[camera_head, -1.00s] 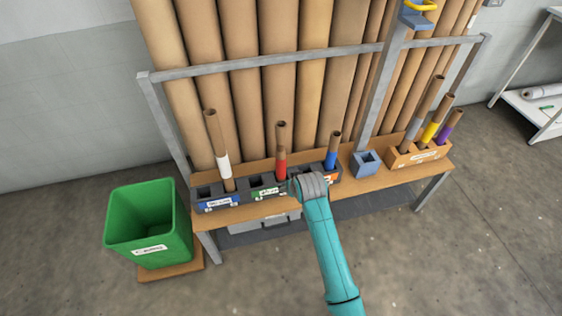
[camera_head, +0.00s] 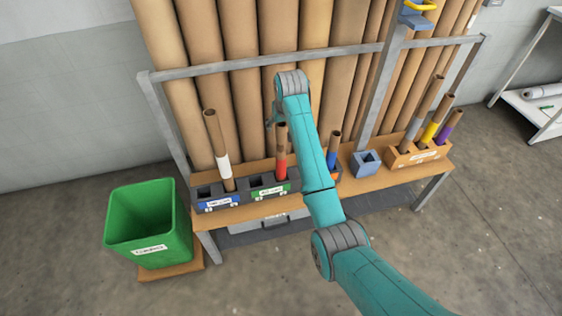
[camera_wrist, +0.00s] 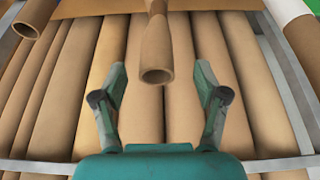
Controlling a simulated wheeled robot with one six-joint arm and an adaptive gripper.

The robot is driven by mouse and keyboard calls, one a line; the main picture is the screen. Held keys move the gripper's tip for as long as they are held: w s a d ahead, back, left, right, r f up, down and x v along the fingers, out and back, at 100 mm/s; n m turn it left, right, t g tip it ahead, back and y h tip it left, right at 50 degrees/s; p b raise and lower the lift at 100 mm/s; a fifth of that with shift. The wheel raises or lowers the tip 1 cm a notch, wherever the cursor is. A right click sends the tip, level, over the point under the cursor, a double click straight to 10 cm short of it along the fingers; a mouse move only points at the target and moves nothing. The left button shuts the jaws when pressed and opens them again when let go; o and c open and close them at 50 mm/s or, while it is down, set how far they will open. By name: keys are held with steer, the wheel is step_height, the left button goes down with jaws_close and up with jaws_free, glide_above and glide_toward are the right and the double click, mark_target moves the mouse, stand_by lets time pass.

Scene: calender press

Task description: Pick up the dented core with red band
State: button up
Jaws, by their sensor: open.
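The core with the red band (camera_head: 281,160) stands upright, slightly tilted, in the green-labelled block on the bench. In the wrist view, a brown core (camera_wrist: 156,50) that appears to be the same one shows its open end between my fingers and narrows behind it; its red band is not visible there. My gripper (camera_head: 270,122) is beside the core's upper end, partly hidden by my own arm. In the wrist view my gripper (camera_wrist: 161,80) is open, with a finger on either side of the core and visible gaps. I see no contact.
A white-banded core (camera_head: 222,160) stands to the left and a blue-banded core (camera_head: 331,155) to the right. Tall brown tubes (camera_head: 240,90) lean behind a grey rail (camera_head: 225,66). An orange block (camera_head: 400,160) holds several cores.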

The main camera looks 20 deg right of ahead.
mark_target(281, 134)
steer(key=shift+d+x, duration=0.2)
steer(key=shift+x, duration=3.45)
steer(key=shift+s, duration=0.1)
jaws_close()
